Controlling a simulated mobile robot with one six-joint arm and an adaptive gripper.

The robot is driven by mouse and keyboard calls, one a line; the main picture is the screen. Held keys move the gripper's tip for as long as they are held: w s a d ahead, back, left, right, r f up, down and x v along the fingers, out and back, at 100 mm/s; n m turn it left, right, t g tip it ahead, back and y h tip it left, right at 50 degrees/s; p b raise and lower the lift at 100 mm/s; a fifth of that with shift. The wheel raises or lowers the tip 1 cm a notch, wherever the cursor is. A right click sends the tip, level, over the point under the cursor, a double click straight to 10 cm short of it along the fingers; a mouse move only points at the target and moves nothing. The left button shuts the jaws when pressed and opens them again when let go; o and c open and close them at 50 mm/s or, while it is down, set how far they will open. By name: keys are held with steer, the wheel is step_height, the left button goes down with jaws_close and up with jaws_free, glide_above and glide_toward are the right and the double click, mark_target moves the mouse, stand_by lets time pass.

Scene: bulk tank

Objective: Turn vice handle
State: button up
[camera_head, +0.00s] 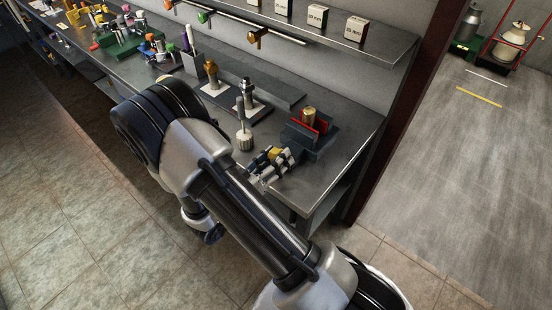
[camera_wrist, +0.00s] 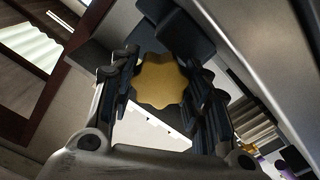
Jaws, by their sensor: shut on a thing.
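The vice (camera_head: 317,140) stands near the right end of the bench, a dark block with red jaw faces and a brass cylinder (camera_head: 309,117) upright between them. Its handle is a yellow lobed knob (camera_wrist: 162,82), seen face-on in the wrist view; in the head view the yellow handle (camera_head: 275,153) shows partly, behind my fingers. My gripper (camera_head: 272,163) is shut on the knob, with one dark finger on each side of it. The wrist view also shows my gripper (camera_wrist: 163,92) around the knob, and dark vice blocks (camera_wrist: 183,36) beyond it.
A metal post with a ribbed knob (camera_head: 245,138) stands close left of my gripper. Further left are a pen cup (camera_head: 194,61) and several coloured tools. A shelf (camera_head: 330,32) with small boxes hangs above. The bench's front edge (camera_head: 300,212) is close below my gripper.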

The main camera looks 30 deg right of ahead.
stand_by(0.3)
steer(key=o, duration=1.1)
steer(key=v, duration=1.2)
steer(key=shift+r, duration=0.1)
steer(key=shift+c, duration=0.6)
